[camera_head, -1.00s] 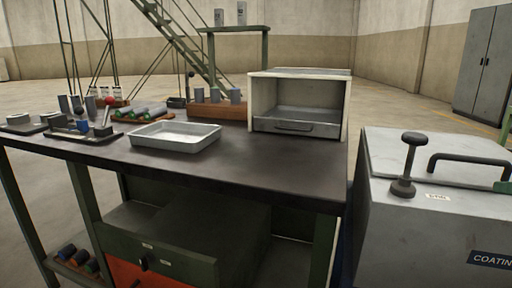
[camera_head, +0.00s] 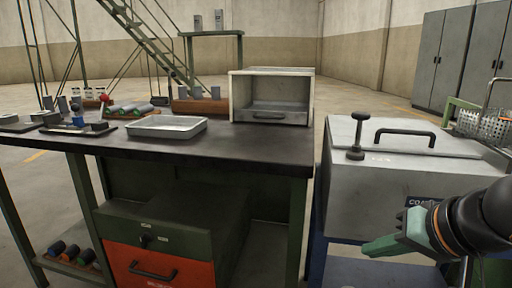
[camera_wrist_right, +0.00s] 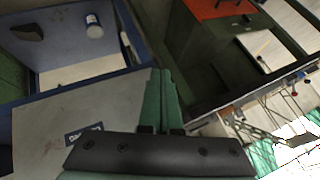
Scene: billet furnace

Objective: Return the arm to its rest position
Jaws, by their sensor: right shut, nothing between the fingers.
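My right gripper (camera_head: 382,246) comes in from the lower right of the head view, in front of the grey coating box. Its green fingers are closed together and hold nothing. In the right wrist view the green fingers (camera_wrist_right: 164,98) lie side by side, with the box's labelled face (camera_wrist_right: 50,130) on the left of them. My left gripper is in neither view.
The grey coating box (camera_head: 400,190) has a lid handle and a knob. Left of it stands a dark workbench (camera_head: 225,142) with a metal tray (camera_head: 168,134), a small open-fronted furnace (camera_head: 236,98) and a red drawer (camera_head: 125,260). A wire basket (camera_head: 485,124) is at the right.

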